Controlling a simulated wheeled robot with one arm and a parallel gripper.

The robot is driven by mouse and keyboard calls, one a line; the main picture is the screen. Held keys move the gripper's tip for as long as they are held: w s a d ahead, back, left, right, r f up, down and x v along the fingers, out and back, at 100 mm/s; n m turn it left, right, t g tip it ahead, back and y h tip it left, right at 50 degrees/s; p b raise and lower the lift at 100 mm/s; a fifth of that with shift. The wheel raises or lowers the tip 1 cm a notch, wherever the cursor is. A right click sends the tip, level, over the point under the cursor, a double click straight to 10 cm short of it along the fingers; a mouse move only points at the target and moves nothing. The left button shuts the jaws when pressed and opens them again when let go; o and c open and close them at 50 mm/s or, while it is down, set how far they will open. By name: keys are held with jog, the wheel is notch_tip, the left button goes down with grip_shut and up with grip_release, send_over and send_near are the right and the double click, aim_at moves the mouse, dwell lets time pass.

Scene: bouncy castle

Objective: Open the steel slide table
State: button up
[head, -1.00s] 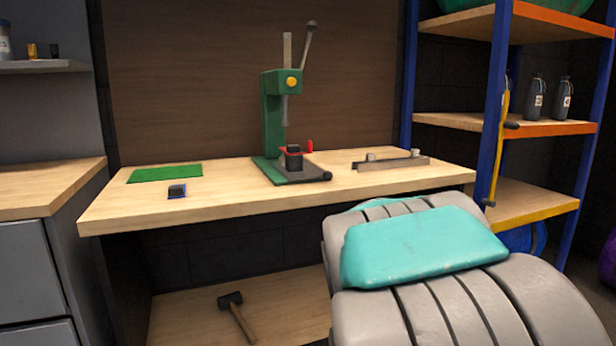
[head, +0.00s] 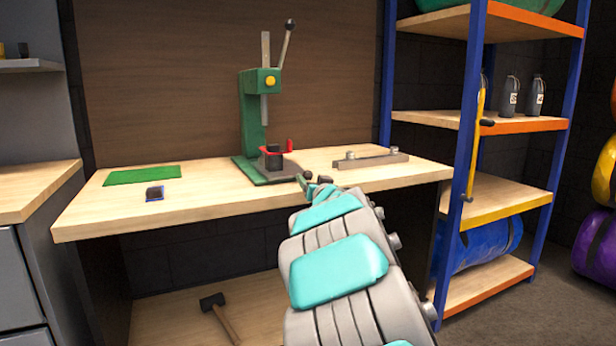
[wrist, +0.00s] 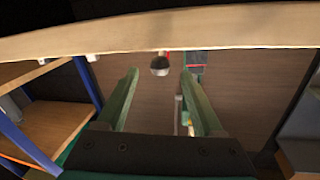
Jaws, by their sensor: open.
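A green arbor press (head: 252,115) with a lever stands on the wooden workbench. The steel slide table (head: 284,174) is the flat dark plate at its foot, with a dark block (head: 273,158) and a red U-shaped piece (head: 290,146) above it. A round black knob (head: 308,175) sits at its front right end. My gripper (head: 318,183) is at the bench's front edge, close to the knob, its tips partly hidden by my arm. In the wrist view my gripper (wrist: 160,76) is open, its green fingers on either side of the knob (wrist: 159,66), with gaps showing.
A steel bar with bolts (head: 370,160) lies right of the press. A green mat (head: 142,175) and a small dark block (head: 155,193) lie left. The bench's front edge (wrist: 160,30) runs close to my gripper. A blue-framed shelf (head: 470,120) stands right; a mallet (head: 220,316) lies below.

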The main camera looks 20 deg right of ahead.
aim_at(309, 177)
jog(key=shift+w+d, duration=0.25)
jog(key=shift+w, duration=1.15)
jog(key=shift+w+d, duration=0.2)
jog(key=shift+w, duration=1.2)
grip_shut()
